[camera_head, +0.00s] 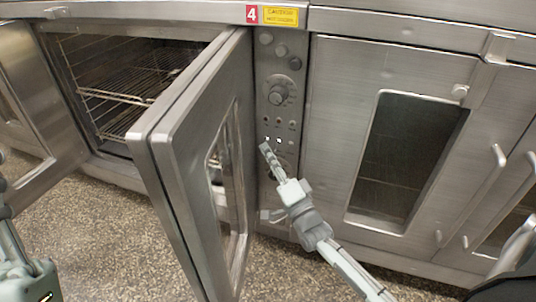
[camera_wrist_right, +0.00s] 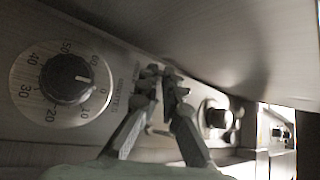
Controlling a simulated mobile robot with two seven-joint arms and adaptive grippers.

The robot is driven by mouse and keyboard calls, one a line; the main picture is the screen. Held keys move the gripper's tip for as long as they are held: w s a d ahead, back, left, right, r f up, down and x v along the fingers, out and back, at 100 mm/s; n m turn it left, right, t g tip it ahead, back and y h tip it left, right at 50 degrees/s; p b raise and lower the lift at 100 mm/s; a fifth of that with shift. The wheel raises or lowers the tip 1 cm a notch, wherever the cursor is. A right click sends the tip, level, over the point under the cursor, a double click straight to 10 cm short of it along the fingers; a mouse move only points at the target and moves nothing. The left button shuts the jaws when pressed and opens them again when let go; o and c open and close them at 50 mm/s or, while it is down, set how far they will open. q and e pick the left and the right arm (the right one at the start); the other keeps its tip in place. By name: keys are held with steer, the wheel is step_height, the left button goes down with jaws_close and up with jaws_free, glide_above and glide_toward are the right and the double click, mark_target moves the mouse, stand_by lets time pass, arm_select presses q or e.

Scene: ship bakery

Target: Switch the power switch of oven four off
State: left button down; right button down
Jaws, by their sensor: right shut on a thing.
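The control panel of oven four (camera_head: 264,75) is a narrow upright strip below a red "4" label, with a large dial (camera_head: 278,93), small knobs and a row of small switches low down. My right gripper (camera_head: 265,148) reaches up from the lower right to the panel's lower part. In the right wrist view my right gripper (camera_wrist_right: 163,80) has its fingertips close together at the panel, shut on a small part that I take to be the power switch; the fingers mostly hide it. Its on or off position cannot be made out. Only part of my left arm shows at the left edge.
An open oven door (camera_head: 185,150) stands just left of the panel, close to my right gripper. Behind it is an oven with wire racks (camera_head: 120,85). A closed windowed door (camera_head: 385,70) is to the right. The wrist view shows a numbered timer dial (camera_wrist_right: 68,78) and another knob (camera_wrist_right: 216,117).

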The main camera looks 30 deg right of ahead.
steer(key=c, duration=2)
jaws_free()
steer(key=v, duration=1.2)
